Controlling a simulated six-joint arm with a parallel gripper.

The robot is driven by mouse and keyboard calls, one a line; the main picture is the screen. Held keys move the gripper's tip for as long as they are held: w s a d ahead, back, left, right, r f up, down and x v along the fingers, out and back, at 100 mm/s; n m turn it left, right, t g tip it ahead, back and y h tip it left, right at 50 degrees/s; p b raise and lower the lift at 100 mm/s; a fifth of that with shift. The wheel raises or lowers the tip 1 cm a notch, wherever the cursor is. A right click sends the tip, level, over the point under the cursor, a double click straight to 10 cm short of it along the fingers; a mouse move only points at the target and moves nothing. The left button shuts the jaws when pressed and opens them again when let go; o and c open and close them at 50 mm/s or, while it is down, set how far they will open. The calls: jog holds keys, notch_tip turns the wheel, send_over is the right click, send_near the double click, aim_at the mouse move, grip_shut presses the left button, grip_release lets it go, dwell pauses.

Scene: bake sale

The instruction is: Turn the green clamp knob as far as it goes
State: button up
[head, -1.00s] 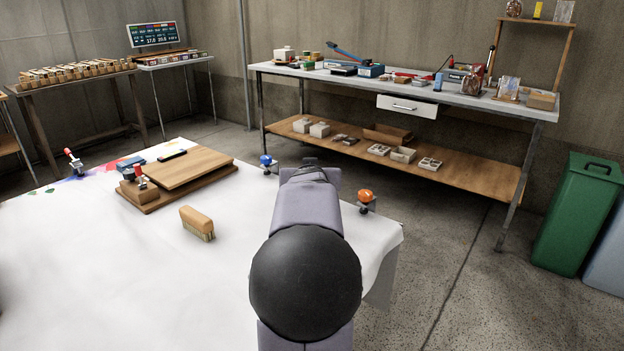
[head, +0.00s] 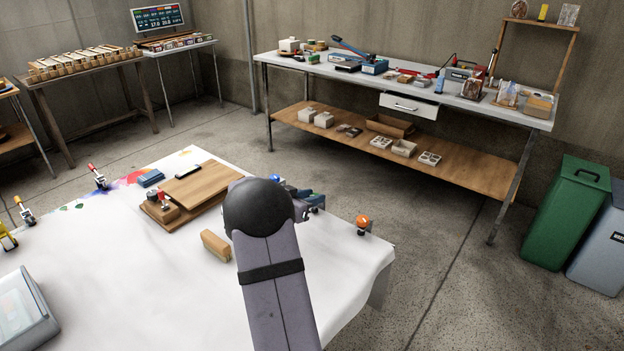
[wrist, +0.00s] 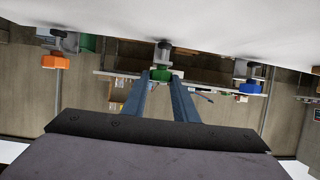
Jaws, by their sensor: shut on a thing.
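The green clamp knob (wrist: 160,74) is at the centre of the wrist view, between the fingertips of my gripper (wrist: 161,76). My gripper is shut on it. In the head view my gripper (head: 312,197) is at the far table edge, and I cannot make out the green knob there. An orange knob (head: 362,221) and a blue knob (head: 275,178) stand on either side along that edge. Both also show in the wrist view, orange (wrist: 55,62) and blue (wrist: 250,88).
The white cloth-covered table (head: 150,270) holds a wooden board (head: 201,184), a brush-like wooden block (head: 216,245) and a clear-topped case (head: 22,312). More clamps stand at its left edge. A long workbench (head: 330,68) is behind, with floor between.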

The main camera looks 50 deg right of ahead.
jog(key=g+p, duration=0.1)
jog(key=p, duration=0.1)
jog(key=m+g+p, duration=0.1)
jog(key=p, duration=0.1)
jog(key=shift+w+r+m, duration=0.25)
jog(key=shift+r+m, duration=0.05)
jog(key=shift+w+f+m+g+p, duration=0.1)
jog(key=shift+f+m+g+p, duration=0.1)
jog(key=shift+m+g+p, duration=0.8)
jog(key=shift+w+d+f+m+g+y+b, duration=0.1)
jog(key=shift+m+g+y+b, duration=0.15)
jog(key=shift+m+g, duration=0.3)
jog(key=shift+w+d+f+m+g+y+b, duration=0.1)
jog(key=shift+m+g+y, duration=0.15)
jog(key=shift+m+g, duration=0.25)
jog(key=shift+g, duration=0.25)
jog(key=shift+r+m+g+y+b, duration=0.15)
jog(key=shift+m+g+y+b, duration=0.35)
jog(key=shift+b, duration=0.3)
jog(key=o, duration=1.1)
jog(key=shift+c, duration=0.2)
jog(key=shift+a, duration=0.1)
jog(key=shift+b+v, duration=0.35)
jog(key=shift+v, duration=3.3)
